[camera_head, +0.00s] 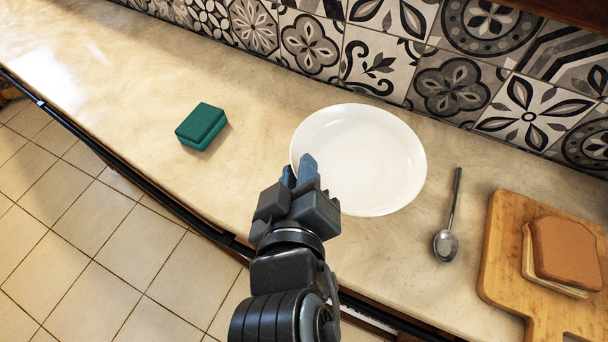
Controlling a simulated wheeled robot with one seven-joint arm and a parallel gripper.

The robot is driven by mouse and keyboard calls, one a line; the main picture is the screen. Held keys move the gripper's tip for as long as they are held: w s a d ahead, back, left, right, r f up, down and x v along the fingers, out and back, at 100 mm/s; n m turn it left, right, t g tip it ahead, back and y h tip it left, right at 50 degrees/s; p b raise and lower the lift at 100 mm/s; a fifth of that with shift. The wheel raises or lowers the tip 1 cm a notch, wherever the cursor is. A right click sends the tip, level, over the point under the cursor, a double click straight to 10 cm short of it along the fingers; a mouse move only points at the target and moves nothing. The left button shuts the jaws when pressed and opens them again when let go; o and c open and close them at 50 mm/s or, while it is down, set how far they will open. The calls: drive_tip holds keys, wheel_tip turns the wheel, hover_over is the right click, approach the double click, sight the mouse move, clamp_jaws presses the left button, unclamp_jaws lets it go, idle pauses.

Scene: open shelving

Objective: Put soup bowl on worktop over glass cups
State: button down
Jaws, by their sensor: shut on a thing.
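The white soup bowl (368,155) is a wide, round, shallow dish in the middle of the view, with its open side up. My gripper (301,172) is at the bowl's near left rim, with its blue-grey fingertips shut on the rim. The bowl is over the pale worktop (100,75); I cannot tell whether it touches the surface or hangs just above it. No glass cups are in view.
A green sponge (201,126) lies left of the bowl. A metal spoon (449,225) lies to the right, beside a wooden board (500,260) holding bread slices (565,250). The patterned tile wall (380,55) runs behind. The worktop's left stretch is clear.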

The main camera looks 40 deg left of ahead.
drive_tip(key=shift+w+a+f, duration=0.25)
drive_tip(key=shift+w+f, duration=0.1)
drive_tip(key=shift+w, duration=0.2)
drive_tip(key=shift+w+a+f, duration=0.25)
drive_tip(key=shift+w+f, duration=0.1)
drive_tip(key=shift+w, duration=0.15)
drive_tip(key=shift+f, duration=1.95)
drive_tip(key=c, duration=1)
unclamp_jaws()
drive_tip(key=shift+f, duration=0.15)
drive_tip(key=b+v, duration=0.1)
drive_tip(key=v, duration=1.1)
